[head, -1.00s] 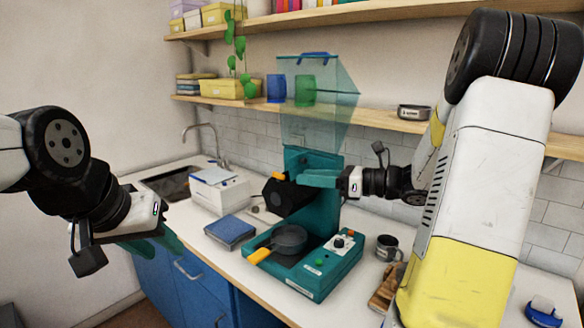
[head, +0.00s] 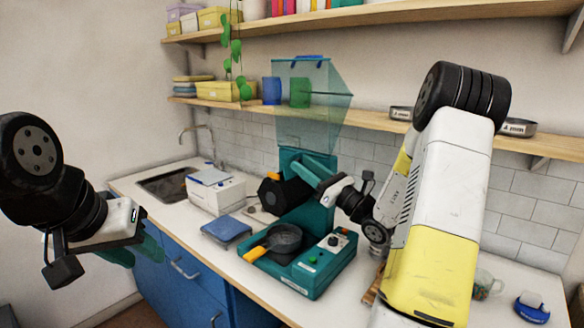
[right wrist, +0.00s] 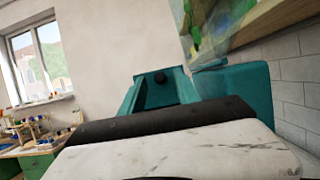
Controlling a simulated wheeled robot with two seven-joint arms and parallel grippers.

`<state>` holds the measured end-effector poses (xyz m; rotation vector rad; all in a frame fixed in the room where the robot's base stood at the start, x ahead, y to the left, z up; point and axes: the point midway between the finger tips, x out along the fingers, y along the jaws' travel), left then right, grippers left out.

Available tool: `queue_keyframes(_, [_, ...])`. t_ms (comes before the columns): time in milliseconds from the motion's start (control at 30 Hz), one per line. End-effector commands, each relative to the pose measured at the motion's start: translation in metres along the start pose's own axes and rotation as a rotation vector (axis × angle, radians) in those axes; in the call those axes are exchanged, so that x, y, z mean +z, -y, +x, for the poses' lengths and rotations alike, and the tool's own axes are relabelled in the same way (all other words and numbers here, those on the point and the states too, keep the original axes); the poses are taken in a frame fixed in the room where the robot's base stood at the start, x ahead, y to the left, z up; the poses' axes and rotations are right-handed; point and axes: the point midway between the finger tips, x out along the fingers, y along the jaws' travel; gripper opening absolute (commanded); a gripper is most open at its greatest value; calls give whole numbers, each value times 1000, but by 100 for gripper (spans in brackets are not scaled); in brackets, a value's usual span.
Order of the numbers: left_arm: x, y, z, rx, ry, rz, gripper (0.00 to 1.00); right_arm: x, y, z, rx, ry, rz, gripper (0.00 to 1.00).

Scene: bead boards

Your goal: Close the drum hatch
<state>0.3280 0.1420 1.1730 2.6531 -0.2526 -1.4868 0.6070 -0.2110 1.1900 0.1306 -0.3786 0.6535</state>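The teal bench machine (head: 305,272) stands on the counter with a black drum (head: 287,196) on its column. Its see-through teal hatch (head: 305,125) stands raised above the drum, with a blue handle (head: 308,57) at its top edge. My right gripper (head: 308,166) is at the column, below the hatch and to the right of the drum, and appears empty. My left gripper (head: 135,252) is open and empty, left of the counter.
A dark pan with a yellow handle (head: 283,238) sits on the machine's base. A shelf (head: 375,121) runs behind the hatch. A mug (head: 484,284) stands at right.

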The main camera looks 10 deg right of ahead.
Motion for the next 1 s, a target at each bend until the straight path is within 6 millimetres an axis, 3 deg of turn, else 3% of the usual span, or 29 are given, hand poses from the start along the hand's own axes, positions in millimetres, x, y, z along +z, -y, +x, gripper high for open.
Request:
queue_keyframes(267, [0, 0, 0, 0, 0, 0, 36, 0, 0, 3, 0, 0, 0, 38])
queue_keyframes(467, [0, 0, 0, 0, 0, 0, 36, 0, 0, 2, 0, -1, 0, 1])
queue_keyframes(1000, [0, 0, 0, 0, 0, 0, 36, 3, 0, 8, 1, -103, -5, 0])
